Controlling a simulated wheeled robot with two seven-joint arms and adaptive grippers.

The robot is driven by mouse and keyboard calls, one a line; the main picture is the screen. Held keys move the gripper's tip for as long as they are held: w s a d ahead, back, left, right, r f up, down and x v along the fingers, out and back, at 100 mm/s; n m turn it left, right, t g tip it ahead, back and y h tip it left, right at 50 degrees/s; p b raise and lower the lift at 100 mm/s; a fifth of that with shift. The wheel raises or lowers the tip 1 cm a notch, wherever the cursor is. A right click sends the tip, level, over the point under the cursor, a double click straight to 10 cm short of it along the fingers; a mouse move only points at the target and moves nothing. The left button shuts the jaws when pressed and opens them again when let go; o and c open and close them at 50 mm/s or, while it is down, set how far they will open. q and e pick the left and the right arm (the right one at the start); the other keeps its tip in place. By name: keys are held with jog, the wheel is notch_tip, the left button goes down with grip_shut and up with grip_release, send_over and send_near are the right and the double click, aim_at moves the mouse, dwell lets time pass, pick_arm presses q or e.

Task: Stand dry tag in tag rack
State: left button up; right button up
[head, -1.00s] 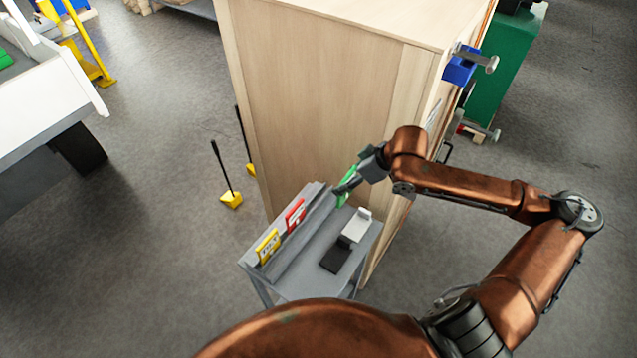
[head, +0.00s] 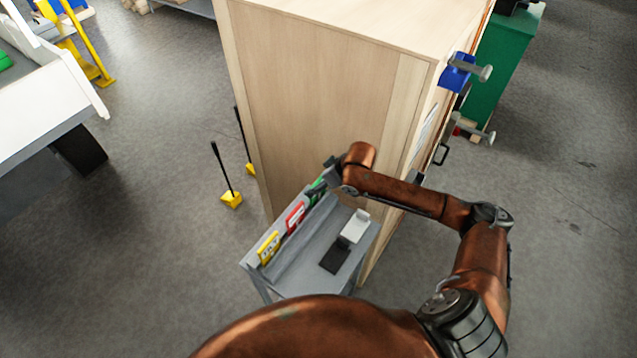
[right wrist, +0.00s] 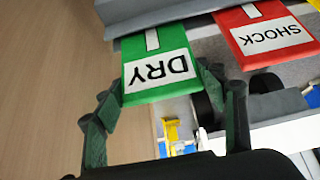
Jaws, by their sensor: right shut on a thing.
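The green dry tag (head: 317,190) is at the far end of the grey tag rack (head: 305,240), in line with the tags there. In the right wrist view the dry tag (right wrist: 158,68) shows its word upside down, and its far edge overlaps the rack's grey rail (right wrist: 200,28). I cannot tell whether its edge sits in the slot. My right gripper (right wrist: 166,112) is shut on the dry tag, with dark fingers at both sides of it. In the head view the right gripper (head: 326,180) partly covers the tag. My left gripper is not in view.
A red shock tag (head: 295,217) and a yellow tag (head: 268,247) stand in the rack. A black and white item (head: 344,245) lies on the rack's stand. A tall wooden cabinet (head: 320,100) rises close behind my right gripper.

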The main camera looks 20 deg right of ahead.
jog(key=shift+f, duration=0.35)
jog(key=shift+f, duration=0.15)
jog(key=o, duration=1.1)
jog(key=b+v, duration=0.1)
jog(key=v, duration=1.1)
jog(key=shift+d+r, duration=0.1)
jog(key=shift+r, duration=0.1)
